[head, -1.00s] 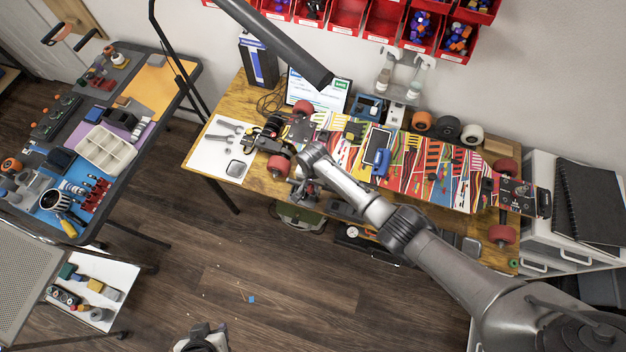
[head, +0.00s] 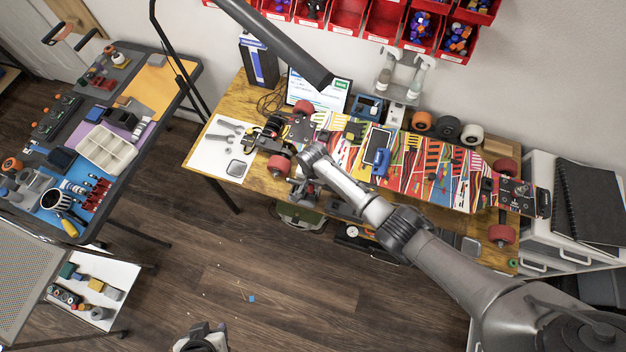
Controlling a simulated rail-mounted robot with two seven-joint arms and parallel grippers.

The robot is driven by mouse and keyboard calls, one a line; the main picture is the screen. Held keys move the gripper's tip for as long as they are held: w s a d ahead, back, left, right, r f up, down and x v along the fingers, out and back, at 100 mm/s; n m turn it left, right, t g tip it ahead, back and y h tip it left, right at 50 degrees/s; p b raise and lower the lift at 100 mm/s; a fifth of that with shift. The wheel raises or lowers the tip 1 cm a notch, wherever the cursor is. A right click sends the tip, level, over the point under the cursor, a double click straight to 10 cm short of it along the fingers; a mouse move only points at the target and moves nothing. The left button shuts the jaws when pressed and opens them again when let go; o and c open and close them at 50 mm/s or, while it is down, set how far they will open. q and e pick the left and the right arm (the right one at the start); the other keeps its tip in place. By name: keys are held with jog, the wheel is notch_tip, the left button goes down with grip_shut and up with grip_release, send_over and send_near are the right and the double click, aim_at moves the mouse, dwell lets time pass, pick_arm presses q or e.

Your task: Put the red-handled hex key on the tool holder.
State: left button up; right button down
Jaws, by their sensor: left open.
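I cannot pick out the red-handled hex key for certain. Small red pieces (head: 97,196) stand in a row at the front of the left bench, too small to identify. Which object is the tool holder is also unclear; a dark rack (head: 57,117) lies on the same bench. My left gripper (head: 204,331) shows only in part at the bottom edge, open, over the floor and well away from both benches. My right gripper (head: 300,190) is at the front edge of the wooden bench, below the skateboard's left end. Its jaws are small and dark, and what they hold is unclear.
The skateboard (head: 400,172) covers much of the wooden bench (head: 205,165). A white mat (head: 215,160) with grey tools lies at its left end. A lamp arm (head: 270,40) hangs above. The left bench holds a white divided tray (head: 105,150).

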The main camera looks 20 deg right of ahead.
jog(key=shift+f, duration=0.1)
jog(key=c, duration=1.5)
grip_release()
jog(key=o, duration=0.6)
jog(key=shift+c, duration=0.2)
jog(key=shift+c, duration=0.3)
jog(key=shift+c, duration=0.8)
